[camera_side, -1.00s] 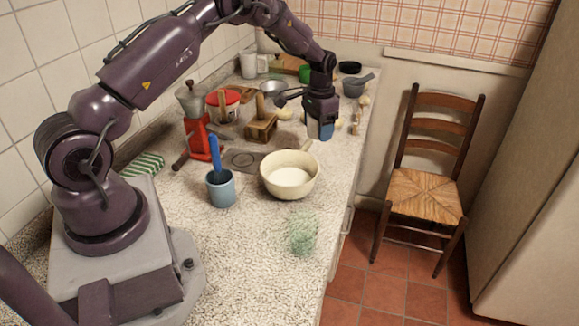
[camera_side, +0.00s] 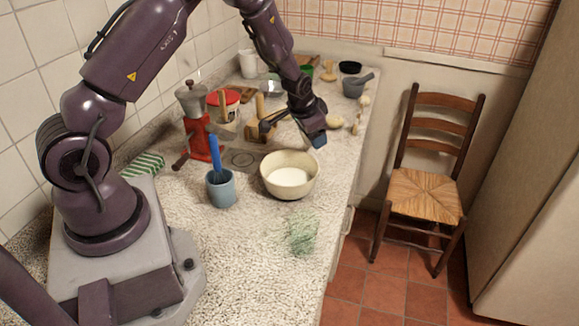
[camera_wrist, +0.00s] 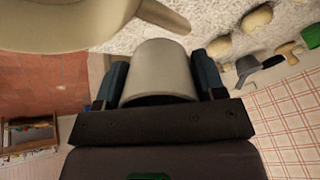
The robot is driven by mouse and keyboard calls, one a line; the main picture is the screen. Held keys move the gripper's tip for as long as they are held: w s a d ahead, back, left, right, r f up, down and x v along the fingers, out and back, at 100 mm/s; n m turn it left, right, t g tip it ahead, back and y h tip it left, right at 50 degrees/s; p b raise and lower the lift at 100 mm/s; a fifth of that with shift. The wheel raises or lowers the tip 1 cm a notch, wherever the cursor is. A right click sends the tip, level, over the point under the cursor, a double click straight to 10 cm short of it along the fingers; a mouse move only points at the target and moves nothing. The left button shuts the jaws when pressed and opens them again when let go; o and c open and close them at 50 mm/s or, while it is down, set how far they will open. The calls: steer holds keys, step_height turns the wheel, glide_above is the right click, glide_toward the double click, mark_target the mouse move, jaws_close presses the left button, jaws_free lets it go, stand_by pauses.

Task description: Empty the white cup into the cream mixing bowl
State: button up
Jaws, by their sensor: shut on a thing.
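The cream mixing bowl (camera_side: 277,186), with a handle at its far side, stands on the counter and has something white inside. My gripper (camera_side: 319,142) is tilted just above and beyond the bowl's far right side. In the wrist view my gripper (camera_wrist: 162,78) is shut on the white cup (camera_wrist: 160,66), with a blue finger on each side of it. The bowl's outer wall (camera_wrist: 60,30) fills the upper left of that view, close to the cup. The side view hides the cup behind my gripper, and I cannot see its contents.
A blue mug (camera_side: 221,190) with a blue-handled tool stands left of the bowl.

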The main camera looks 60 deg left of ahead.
steer(key=shift+s+d+r+t+y, duration=0.3)
steer(key=shift+s+t, duration=0.15)
steer(key=shift+t, duration=0.1)
steer(key=shift+s+d+r+t+y, duration=0.2)
steer(key=shift+s+d+t+y, duration=0.1)
steer(key=shift+s+t, duration=0.2)
steer(key=shift+s+r+t+y, duration=0.1)
steer(key=shift+r+t+y, duration=0.15)
steer(key=shift+t+y, duration=0.45)
steer(key=shift+f+t, duration=0.4)
steer(key=shift+t, duration=0.25)
steer(key=shift+r+t+y, duration=0.35)
steer(key=shift+t+y, duration=0.25)
steer(key=shift+t, duration=0.3)
steer(key=shift+r+t, duration=0.4)
steer(key=shift+r, duration=0.25)
steer(key=shift+s+r, duration=0.1)
steer(key=shift+r, duration=0.05)
